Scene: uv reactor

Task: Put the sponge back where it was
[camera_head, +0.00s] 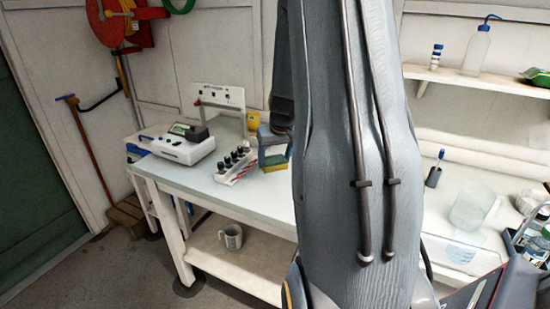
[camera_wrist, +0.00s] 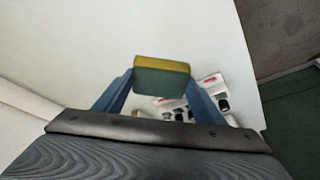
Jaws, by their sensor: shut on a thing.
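The sponge, yellow on one face and green on the other, is between the fingers of my gripper (camera_wrist: 160,82) in the wrist view. The sponge (camera_wrist: 160,68) sits at the fingertips with the white table top (camera_wrist: 90,35) behind it. In the head view the blue gripper (camera_head: 272,142) is over the table, and the sponge (camera_head: 275,163) shows at its lower end. My arm hides the right part of the table. I cannot tell whether the sponge touches the table top.
A rack of dark-capped vials (camera_head: 236,163) stands just left of the sponge, with a white instrument (camera_head: 184,145) farther left. A yellow container (camera_head: 253,121) stands behind the gripper. The table's front left is clear. A mug (camera_head: 231,236) is on the lower shelf.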

